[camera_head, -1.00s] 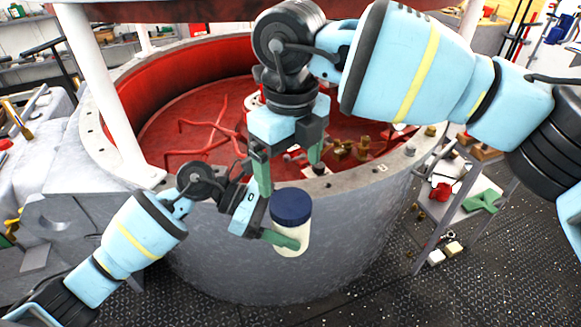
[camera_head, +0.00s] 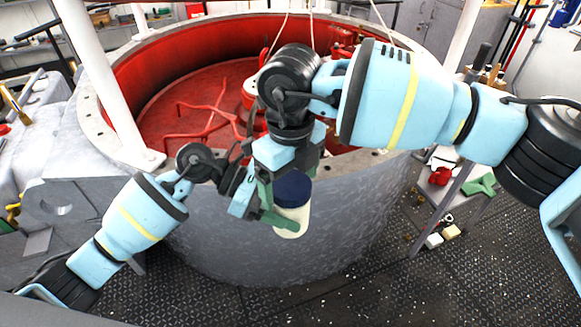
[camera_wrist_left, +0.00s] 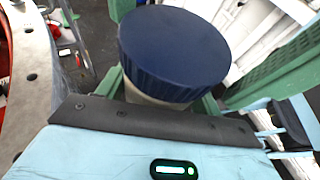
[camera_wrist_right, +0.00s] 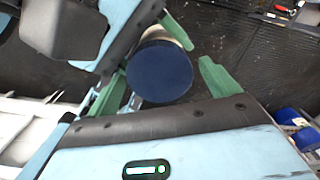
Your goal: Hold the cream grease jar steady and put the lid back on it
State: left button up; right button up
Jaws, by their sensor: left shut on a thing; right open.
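The cream grease jar (camera_head: 292,222) is upright in my left gripper (camera_head: 278,222), in front of the round tank. Its green fingers are shut on the body. The dark blue lid (camera_head: 292,188) sits on top of the jar; I cannot tell whether it is screwed down. The lid fills the middle of the left wrist view (camera_wrist_left: 175,48), hiding most of the jar. My right gripper (camera_wrist_right: 163,76) is open above, its green fingers on either side of the lid, with a gap visible on the right. A sliver of cream jar (camera_wrist_right: 178,30) shows past the lid.
The grey tank with red interior (camera_head: 290,250) stands just behind the grippers, its flanged rim (camera_head: 375,162) close by. A small side shelf (camera_head: 445,205) with parts stands at the right. The dark deck (camera_head: 400,285) in front is open.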

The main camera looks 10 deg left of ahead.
jog(key=c, duration=0.9)
jog(key=o, duration=1)
jog(key=shift+r, duration=0.1)
jog(key=shift+r, duration=2.15)
jog(key=shift+o, duration=0.9)
